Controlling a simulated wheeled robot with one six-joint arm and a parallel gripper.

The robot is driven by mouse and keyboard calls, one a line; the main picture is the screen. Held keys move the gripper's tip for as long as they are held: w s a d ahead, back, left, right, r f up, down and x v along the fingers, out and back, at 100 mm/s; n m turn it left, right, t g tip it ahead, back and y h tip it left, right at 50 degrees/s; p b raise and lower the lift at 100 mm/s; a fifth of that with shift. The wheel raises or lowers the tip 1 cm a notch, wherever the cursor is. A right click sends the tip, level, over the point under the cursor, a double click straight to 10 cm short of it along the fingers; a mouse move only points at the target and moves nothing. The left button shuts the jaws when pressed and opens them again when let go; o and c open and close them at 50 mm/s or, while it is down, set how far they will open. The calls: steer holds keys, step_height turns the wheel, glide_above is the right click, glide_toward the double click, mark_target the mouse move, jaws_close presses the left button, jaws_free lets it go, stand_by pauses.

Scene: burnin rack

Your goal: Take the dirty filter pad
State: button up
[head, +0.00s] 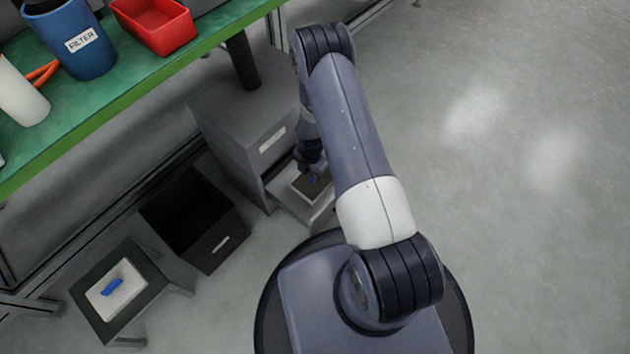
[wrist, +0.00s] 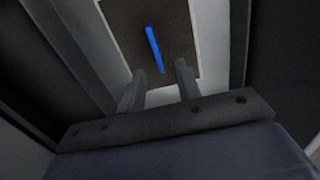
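A dark brown filter pad (wrist: 120,25) with an upright blue tab (wrist: 153,50) lies in a pale frame in the wrist view. In the head view this brown pad (head: 321,186) sits in the pulled-out drawer (head: 292,199) of a grey cabinet (head: 235,125), partly covered by my arm. My gripper (wrist: 160,73) is open, its two fingers apart, just above the pad with the blue tab in front of the gap between them. Nothing is held. In the head view my gripper (head: 310,167) is small and dark over the drawer. A white pad (head: 99,301) with a blue tab lies on a low stand.
A black open bin (head: 192,222) stands between the stand (head: 140,317) and the cabinet. A green-topped bench (head: 110,105) above holds a blue FILTER container (head: 75,45), a red bin (head: 155,28) and a white bottle (head: 20,95). The floor at right is clear.

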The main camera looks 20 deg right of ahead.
mark_target(304, 186)
step_height(304, 186, down, 3)
steer(key=shift+r, duration=0.15)
steer(key=shift+c, duration=0.2)
jaws_close()
